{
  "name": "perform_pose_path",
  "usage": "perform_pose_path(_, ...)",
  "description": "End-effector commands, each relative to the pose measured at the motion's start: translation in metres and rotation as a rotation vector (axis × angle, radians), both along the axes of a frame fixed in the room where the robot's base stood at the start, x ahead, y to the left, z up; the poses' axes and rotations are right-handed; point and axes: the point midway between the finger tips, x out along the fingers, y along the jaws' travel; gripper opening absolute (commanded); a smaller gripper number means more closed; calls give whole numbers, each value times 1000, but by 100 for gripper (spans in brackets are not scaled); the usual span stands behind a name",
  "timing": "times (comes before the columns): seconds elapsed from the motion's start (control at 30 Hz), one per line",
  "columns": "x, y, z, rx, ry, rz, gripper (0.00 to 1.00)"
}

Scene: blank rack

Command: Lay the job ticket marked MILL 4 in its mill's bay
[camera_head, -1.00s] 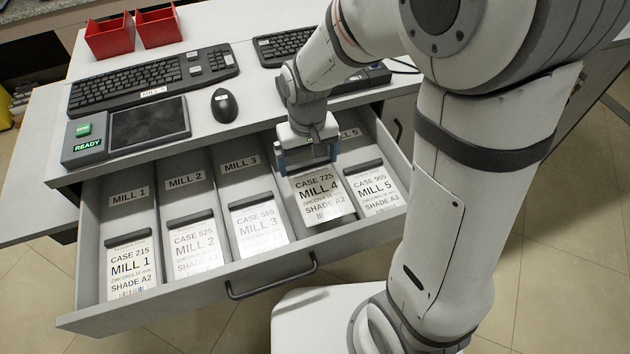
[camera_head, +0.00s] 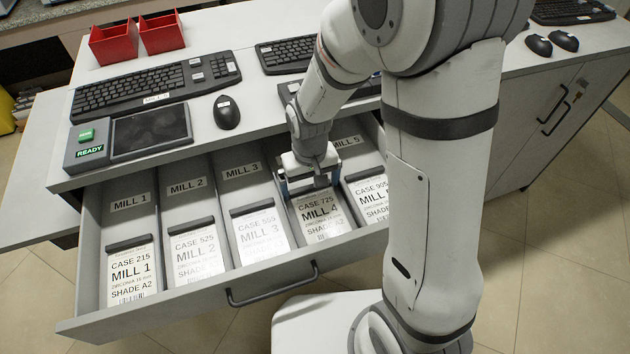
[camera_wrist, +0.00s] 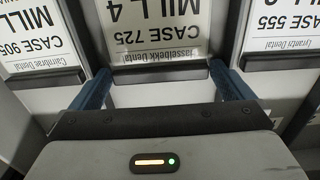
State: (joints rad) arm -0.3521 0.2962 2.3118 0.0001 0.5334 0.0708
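The MILL 4 job ticket (camera_head: 320,214) is a white card reading CASE 725, SHADE A2, with a dark bar at its top end. It lies face up in the drawer compartment between the MILL 3 and MILL 5 bays. It also shows in the wrist view (camera_wrist: 160,28). My gripper (camera_head: 315,186) is low over the top end of this ticket. In the wrist view its blue fingers (camera_wrist: 166,84) are spread wide, one on each side of the dark bar, seemingly clear of it. The compartment's own label is hidden behind my gripper.
The open drawer (camera_head: 200,299) has dividers between bays. Tickets for MILL 1 (camera_head: 131,270), MILL 2 (camera_head: 196,252), MILL 3 (camera_head: 260,235) and MILL 5 (camera_head: 370,196) lie in neighbouring bays. Keyboards, a mouse (camera_head: 226,112) and a READY panel (camera_head: 87,145) stand on the desk above.

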Motion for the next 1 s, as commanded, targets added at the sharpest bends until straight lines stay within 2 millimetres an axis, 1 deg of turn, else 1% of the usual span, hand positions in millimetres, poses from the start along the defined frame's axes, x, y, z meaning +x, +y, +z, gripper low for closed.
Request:
perform_pose_path(0.2,0,0,2,0,0,0,100)
perform_pose_path(0.33,1,0,10,1,-2,0,100)
perform_pose_path(0.47,1,1,33,2,-6,0,100)
perform_pose_path(0.6,1,1,65,3,-6,0,100)
perform_pose_path(0.8,1,1,102,1,-4,0,100)
perform_pose_path(0.9,1,0,115,1,-3,0,100)
perform_pose_path(1.0,0,0,121,0,-1,0,100)
